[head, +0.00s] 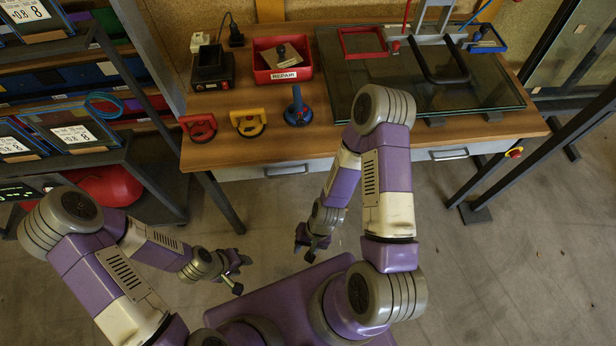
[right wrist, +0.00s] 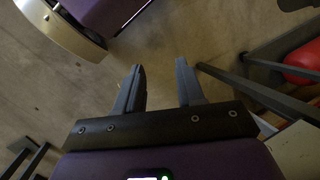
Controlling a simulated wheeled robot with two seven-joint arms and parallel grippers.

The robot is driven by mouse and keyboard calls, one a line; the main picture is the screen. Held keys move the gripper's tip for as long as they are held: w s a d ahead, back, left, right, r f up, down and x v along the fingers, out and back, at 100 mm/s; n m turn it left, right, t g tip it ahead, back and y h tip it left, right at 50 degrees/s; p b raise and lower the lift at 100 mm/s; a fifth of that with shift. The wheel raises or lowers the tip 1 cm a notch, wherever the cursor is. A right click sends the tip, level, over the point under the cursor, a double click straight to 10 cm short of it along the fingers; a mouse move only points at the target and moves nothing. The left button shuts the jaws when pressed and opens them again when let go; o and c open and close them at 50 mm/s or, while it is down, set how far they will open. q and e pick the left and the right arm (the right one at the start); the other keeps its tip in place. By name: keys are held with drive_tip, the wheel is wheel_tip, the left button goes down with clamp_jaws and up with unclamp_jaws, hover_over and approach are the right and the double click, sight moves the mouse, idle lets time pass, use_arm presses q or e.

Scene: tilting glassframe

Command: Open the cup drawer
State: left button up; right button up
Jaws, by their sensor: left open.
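Two pale drawer fronts sit under the front edge of the wooden workbench, and both look shut. The left drawer (head: 255,173) has a grey bar handle (head: 287,170). The right drawer has a similar handle (head: 449,154). No label shows which one is the cup drawer. My left gripper (head: 242,275) is open and empty, low over the floor in front of the bench. My right gripper (head: 304,252) hangs in front of the left drawer, apart from it. In the right wrist view its fingers (right wrist: 160,68) are spread with nothing between them.
On the workbench (head: 225,150) stand red, yellow and blue suction cups (head: 297,112), a red repair bin (head: 262,60) and a glass pane (head: 350,85). A shelf rack (head: 125,155) stands at left. The floor (head: 530,260) at right is clear.

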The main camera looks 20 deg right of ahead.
drive_tip(key=s+a+m+g+y+b, duration=0.25)
drive_tip(key=s+m+y, duration=0.2)
drive_tip(key=m, duration=0.75)
drive_tip(key=w+a+r+m+t+y, duration=0.2)
drive_tip(key=w+m+y, duration=0.15)
drive_tip(key=m, duration=0.55)
drive_tip(key=w+d+r+m+t+h+b, duration=0.1)
drive_tip(key=w+d+m+t+h+b, duration=0.1)
drive_tip(key=w+d+m+t, duration=0.65)
drive_tip(key=w+d+m+t+h+b, duration=0.2)
drive_tip(key=w+d+m+t, duration=0.2)
drive_tip(key=w+m+t, duration=0.8)
drive_tip(key=w+a+m+g, duration=0.1)
drive_tip(key=w+a+g+b, duration=0.1)
drive_tip(key=g, duration=0.1)
drive_tip(key=w+a+m+g, duration=0.1)
drive_tip(key=shift+w+a+f+m+g, duration=0.25)
drive_tip(key=shift+w+f+m+g, duration=0.05)
drive_tip(key=shift+f+m+g, duration=0.1)
drive_tip(key=shift+r, duration=0.1)
clamp_jaws()
